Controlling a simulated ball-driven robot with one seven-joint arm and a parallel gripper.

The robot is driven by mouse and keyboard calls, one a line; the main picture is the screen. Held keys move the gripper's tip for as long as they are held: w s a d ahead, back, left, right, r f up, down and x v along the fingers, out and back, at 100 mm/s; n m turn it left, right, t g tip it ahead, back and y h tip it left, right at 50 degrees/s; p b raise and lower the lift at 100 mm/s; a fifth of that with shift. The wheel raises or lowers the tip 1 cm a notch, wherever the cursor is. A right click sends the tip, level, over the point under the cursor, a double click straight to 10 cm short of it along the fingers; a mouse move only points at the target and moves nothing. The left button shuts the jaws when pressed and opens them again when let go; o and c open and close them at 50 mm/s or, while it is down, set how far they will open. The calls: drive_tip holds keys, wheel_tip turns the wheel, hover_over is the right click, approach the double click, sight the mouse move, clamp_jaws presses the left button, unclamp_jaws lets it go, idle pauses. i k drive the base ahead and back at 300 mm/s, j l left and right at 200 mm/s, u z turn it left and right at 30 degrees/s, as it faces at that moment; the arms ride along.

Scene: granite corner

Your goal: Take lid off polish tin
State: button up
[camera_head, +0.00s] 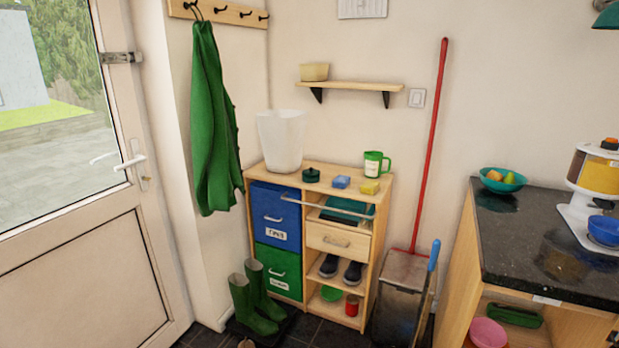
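A small dark green round tin (311,176) with a raised piece on top, seemingly its lid, stands on the wooden cabinet top (328,188). It looks closed. A small red tin or can (352,305) stands on the cabinet's lowest shelf. No label shows clearly enough to tell which is the polish tin. My gripper is not in view.
A white bin (282,140), blue block (341,182), yellow block (370,187) and green mug (375,164) stand around the dark green tin. A light bar (330,207) crosses the cabinet front. Boots (255,300), a red-handled broom (432,150) and a dark counter (530,235) flank the cabinet.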

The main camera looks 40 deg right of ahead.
sight(311, 172)
drive_tip(key=i+z, duration=0.15)
drive_tip(key=z, duration=0.35)
drive_tip(key=i+z, duration=0.2)
drive_tip(key=z, duration=0.25)
